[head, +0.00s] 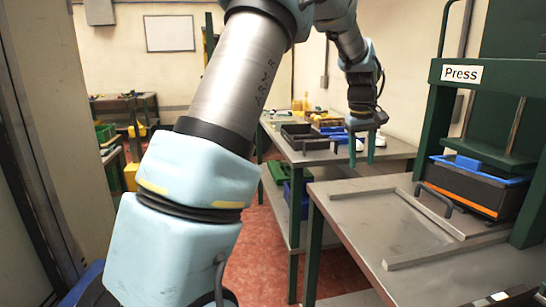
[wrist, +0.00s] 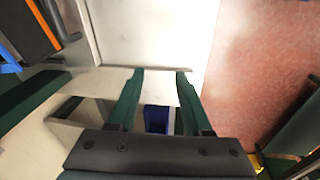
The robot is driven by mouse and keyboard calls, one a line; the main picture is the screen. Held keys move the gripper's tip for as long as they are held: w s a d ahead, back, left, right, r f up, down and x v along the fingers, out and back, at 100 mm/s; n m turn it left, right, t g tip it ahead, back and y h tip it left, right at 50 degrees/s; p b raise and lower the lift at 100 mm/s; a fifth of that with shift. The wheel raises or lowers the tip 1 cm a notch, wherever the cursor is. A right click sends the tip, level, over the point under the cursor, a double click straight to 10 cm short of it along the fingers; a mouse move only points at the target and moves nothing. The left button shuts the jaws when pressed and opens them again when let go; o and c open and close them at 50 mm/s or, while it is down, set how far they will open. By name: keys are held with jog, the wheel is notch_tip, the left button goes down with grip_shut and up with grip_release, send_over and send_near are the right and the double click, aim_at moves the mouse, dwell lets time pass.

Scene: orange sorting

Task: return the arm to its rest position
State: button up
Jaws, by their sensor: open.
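My arm crosses the head view from the lower left and bends over at the top. My gripper (head: 362,150) hangs at the end of it, fingers pointing down, near the front edge of the back table (head: 318,156). Its two green fingers are apart with nothing between them. The wrist view also shows my gripper (wrist: 158,90) open and empty, with a pale surface and a dark blue patch showing past the fingers.
A green press (head: 440,115) stands at the right, with a black, blue and orange box (head: 468,187) in it. Its metal table (head: 365,225) has raised rails. Bins (head: 305,137) stand on the back table. Red floor (head: 255,255) shows between my arm and the tables.

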jog(key=s+a+f+m, duration=0.1)
jog(key=s+a+f, duration=0.1)
jog(key=a, duration=0.7)
jog(key=s+a+f, duration=0.2)
jog(key=s+a, duration=0.1)
jog(key=a, duration=0.6)
jog(key=s+a+f, duration=0.2)
jog(key=s+a, duration=0.4)
jog(key=a, duration=0.1)
jog(key=s+a+f+m+y, duration=0.1)
jog(key=s+a+f, duration=0.2)
jog(key=s+a, duration=0.3)
jog(key=shift+s+a, duration=0.35)
jog(key=shift+s, duration=0.05)
